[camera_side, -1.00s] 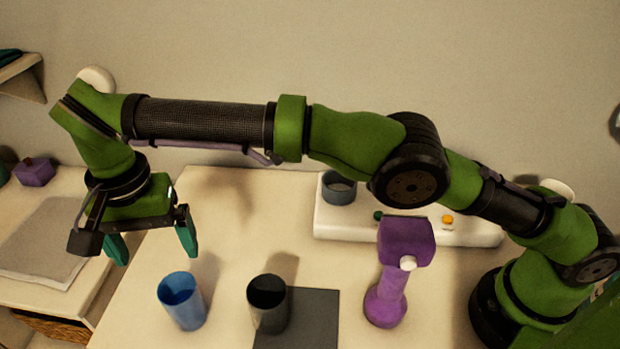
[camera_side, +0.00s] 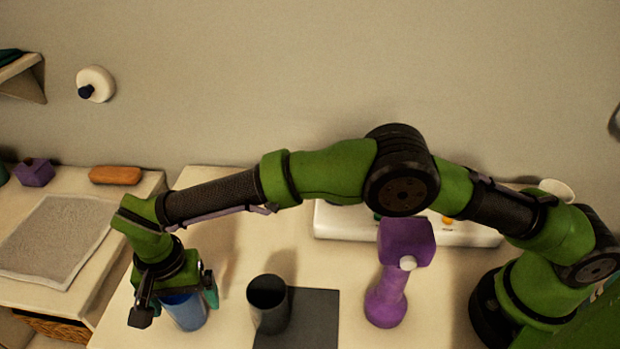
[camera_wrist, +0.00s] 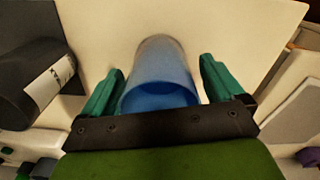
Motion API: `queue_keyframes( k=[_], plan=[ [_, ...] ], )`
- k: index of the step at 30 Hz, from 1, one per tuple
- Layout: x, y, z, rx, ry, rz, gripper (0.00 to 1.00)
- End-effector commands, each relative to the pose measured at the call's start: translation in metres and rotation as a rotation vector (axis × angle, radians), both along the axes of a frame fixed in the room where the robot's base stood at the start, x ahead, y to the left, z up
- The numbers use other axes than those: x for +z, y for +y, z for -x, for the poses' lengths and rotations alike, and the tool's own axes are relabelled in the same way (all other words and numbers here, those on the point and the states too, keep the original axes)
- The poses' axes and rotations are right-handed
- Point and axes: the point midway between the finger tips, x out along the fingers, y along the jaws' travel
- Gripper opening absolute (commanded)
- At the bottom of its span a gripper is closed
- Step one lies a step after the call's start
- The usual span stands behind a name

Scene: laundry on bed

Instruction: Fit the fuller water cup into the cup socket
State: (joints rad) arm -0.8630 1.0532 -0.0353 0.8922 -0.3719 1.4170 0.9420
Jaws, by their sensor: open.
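A blue cup (camera_side: 186,314) stands upright on the table at the lower left of the side view. My gripper (camera_side: 174,299) is lowered over it, fingers apart. In the wrist view the blue cup (camera_wrist: 158,82) lies between the two open green fingers of my gripper (camera_wrist: 160,85), with a gap on each side. A dark grey cup (camera_side: 268,303) stands to the right at the edge of a dark mat; in the wrist view it (camera_wrist: 30,85) is at the left with a white label. The water levels cannot be told. The cup socket is hidden behind my arm now.
A white panel (camera_side: 455,233) with a yellow button lies at the back of the table. A purple tool (camera_side: 393,270) stands right of the dark mat (camera_side: 312,325). A neighbouring surface at the left holds a grey cloth (camera_side: 62,240).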

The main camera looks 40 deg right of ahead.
Motion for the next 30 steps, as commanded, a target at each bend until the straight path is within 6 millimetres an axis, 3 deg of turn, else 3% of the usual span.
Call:
queue_keyframes(
  k=[9, 21, 30],
  plan=[
    [-0.0087, -0.0002, -0.0001, -0.001, 0.000, 0.000, 0.94],
    [-0.0081, -0.0001, -0.0003, 0.000, 0.000, -0.001, 0.35],
    [-0.0067, 0.0001, -0.0005, 0.000, -0.002, -0.001, 0.33]
  ],
)
